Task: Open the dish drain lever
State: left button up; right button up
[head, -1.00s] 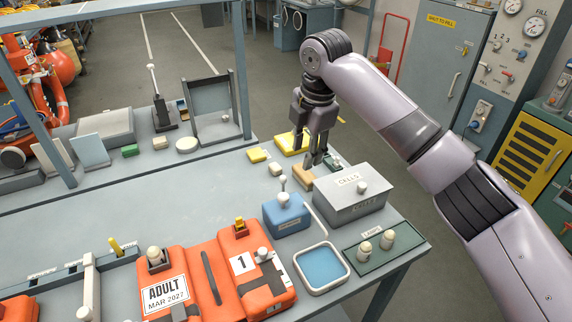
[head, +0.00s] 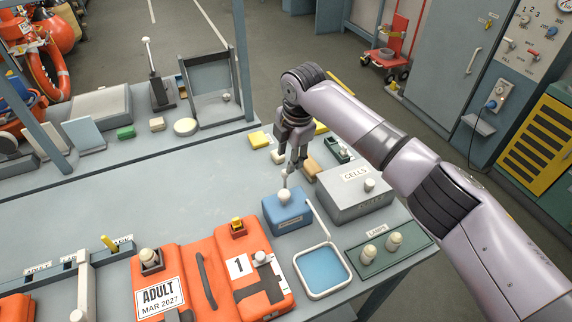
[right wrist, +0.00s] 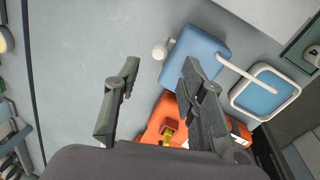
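A blue box (head: 289,214) stands on the bench, with a white ball-topped lever (head: 284,196) on top. A white pipe (head: 322,222) runs from the box area to a white-rimmed dish (head: 322,271) of blue liquid. My right gripper (head: 291,170) points down just behind the lever, close to its upper end; contact cannot be told. In the right wrist view its fingers (right wrist: 161,66) are apart and empty. The white knob (right wrist: 160,50) shows between the fingertips there, beside the blue box (right wrist: 200,48). My left gripper is not in view.
The grey CELLS box (head: 352,196) stands right of the blue box. A green LAMPS tray (head: 376,268) is right of the dish. Orange ADULT packs (head: 178,265) lie in front left. Small yellow and tan blocks lie behind the gripper. The bench's middle left is clear.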

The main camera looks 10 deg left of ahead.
aim_at(285, 172)
jog(key=f, duration=0.3)
jog(key=shift+w+a+f+p, duration=0.1)
jog(key=shift+a+f+p, duration=0.05)
jog(key=shift+a+p, duration=0.15)
notch_tip(285, 172, down, 2)
jog(key=shift+w+a, duration=0.15)
jog(key=shift+w+f, duration=0.15)
jog(key=shift+f, duration=0.3)
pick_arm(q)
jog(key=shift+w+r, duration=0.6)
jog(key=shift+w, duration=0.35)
pick_arm(e)
grip_shut()
